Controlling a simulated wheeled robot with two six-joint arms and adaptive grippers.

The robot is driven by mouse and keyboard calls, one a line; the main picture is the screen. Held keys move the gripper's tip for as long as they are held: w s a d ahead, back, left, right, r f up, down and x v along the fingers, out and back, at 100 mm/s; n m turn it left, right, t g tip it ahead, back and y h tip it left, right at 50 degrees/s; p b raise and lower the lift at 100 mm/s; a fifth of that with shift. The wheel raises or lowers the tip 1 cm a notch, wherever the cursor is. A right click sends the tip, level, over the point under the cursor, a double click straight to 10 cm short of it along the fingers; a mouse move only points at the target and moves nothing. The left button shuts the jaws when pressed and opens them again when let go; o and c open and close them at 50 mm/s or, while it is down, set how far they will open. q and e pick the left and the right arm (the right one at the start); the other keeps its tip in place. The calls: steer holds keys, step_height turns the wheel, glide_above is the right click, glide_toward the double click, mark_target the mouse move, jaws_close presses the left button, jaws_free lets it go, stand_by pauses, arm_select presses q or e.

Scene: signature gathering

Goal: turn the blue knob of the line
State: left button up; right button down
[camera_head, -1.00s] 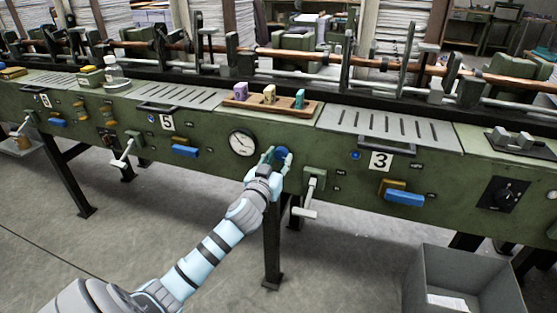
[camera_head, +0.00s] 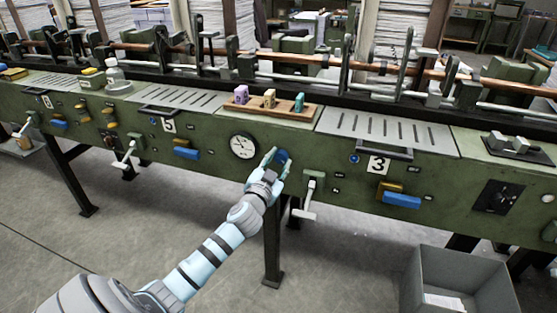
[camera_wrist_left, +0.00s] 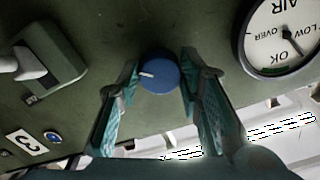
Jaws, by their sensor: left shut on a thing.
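The blue knob (camera_head: 283,155) sits on the front of the green line, just right of a round white gauge (camera_head: 243,146). In the left wrist view the blue knob (camera_wrist_left: 160,73) shows as a round dial with a short white mark pointing left. My left gripper (camera_head: 276,160) reaches it from below and is shut on it, one finger on each side. The left wrist view shows both teal fingers of my left gripper (camera_wrist_left: 160,80) flanking the knob. In the head view the fingers hide part of the knob. My right gripper is in neither view.
A grey lever (camera_head: 309,195) hangs just right of the knob. A panel marked 3 (camera_head: 377,165) with a blue handle (camera_head: 402,200) is farther right. A wooden tray (camera_head: 286,111) with small coloured pieces lies above. A grey bin (camera_head: 430,272) stands on the floor at right.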

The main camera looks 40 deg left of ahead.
arm_select(q)
steer(key=shift+m, duration=0.5)
steer(key=o, duration=1.2)
steer(key=v, duration=1.2)
steer(key=shift+p, duration=0.3)
steer(key=shift+c, duration=0.2)
